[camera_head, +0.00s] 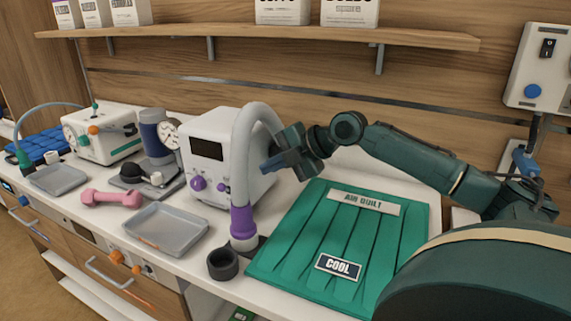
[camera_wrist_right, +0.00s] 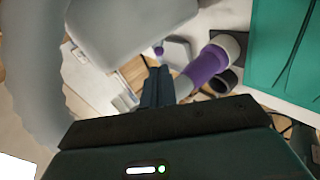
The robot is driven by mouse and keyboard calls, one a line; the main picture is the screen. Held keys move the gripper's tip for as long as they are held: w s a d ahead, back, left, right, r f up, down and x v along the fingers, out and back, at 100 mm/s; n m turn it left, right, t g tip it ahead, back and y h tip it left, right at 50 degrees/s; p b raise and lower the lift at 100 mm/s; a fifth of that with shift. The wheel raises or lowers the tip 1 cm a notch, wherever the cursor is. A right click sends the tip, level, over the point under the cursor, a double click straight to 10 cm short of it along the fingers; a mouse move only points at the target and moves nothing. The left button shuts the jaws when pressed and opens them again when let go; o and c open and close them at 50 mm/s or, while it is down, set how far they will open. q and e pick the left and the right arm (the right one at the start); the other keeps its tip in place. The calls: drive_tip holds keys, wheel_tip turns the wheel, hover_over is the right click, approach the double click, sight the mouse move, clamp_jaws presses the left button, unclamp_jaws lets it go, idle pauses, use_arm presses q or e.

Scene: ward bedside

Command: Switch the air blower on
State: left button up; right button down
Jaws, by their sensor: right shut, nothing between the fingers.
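A white box-shaped unit (camera_head: 210,172) with a dark screen and purple knobs (camera_head: 198,184) stands on the counter and looks like the air blower. A thick grey hose (camera_head: 243,140) arches in front of its right side down to a purple cuff (camera_head: 243,222); the cuff also shows in the wrist view (camera_wrist_right: 206,66). My right gripper (camera_head: 270,165) is shut and empty, just right of the hose, its fingers pointing left; its fingers also show in the wrist view (camera_wrist_right: 157,86). I cannot tell whether it touches the hose. My left gripper is not in view.
A green quilt (camera_head: 300,235) labelled AIR QUILT and COOL lies on the right. A dark cup (camera_head: 222,264), grey tray (camera_head: 165,232) and pink dumbbell (camera_head: 112,198) stand along the counter. A shelf (camera_head: 260,37) runs above.

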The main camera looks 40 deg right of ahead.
drive_tip(key=shift+d+b+v, duration=0.2)
drive_tip(key=shift+b+v, duration=0.3)
drive_tip(key=shift+v, duration=1.15)
drive_tip(key=shift+w, duration=0.1)
